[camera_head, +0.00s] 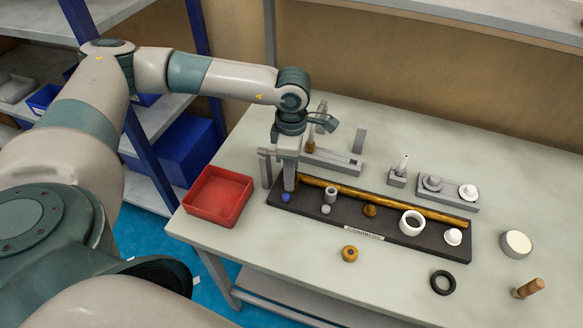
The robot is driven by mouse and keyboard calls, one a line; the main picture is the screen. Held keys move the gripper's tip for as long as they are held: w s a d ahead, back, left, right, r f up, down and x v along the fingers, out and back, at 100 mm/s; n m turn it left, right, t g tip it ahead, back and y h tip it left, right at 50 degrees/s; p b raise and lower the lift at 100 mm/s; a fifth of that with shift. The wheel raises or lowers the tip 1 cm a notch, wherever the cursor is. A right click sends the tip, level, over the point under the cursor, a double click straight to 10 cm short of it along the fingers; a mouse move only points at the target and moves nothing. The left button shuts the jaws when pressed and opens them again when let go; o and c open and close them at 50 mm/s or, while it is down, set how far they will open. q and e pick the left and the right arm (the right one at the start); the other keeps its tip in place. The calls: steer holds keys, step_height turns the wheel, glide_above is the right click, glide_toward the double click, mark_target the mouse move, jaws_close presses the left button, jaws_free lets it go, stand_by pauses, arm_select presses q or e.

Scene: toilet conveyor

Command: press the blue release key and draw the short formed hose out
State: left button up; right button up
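A small blue piece (286,197), which looks like the release key, sits at the left end of the dark board (335,222). My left gripper (289,188) points down over that end, its tip right beside and just behind the blue piece. I cannot tell whether they touch. The gripper is seen nearly edge-on, so its opening is unclear. A long golden-brown tube (400,204) lies along the board's back edge, its left end partly behind the gripper. I cannot pick out a short formed hose for certain. My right gripper is not in view.
A red tray (218,196) stands left of the board. Grey fixtures (448,191) stand behind it. A white ring (412,222) and small fittings sit on the board.

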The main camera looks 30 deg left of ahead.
arm_select(q)
jaws_close()
steer(key=c, duration=0.9)
jaws_free()
steer(key=shift+c, duration=0.2)
jaws_close()
steer(key=shift+a+r, duration=0.1)
steer(key=shift+r, duration=0.65)
steer(key=shift+a+r+p, duration=0.1)
steer(key=shift+r+p, duration=0.5)
steer(key=shift+r, duration=1.1)
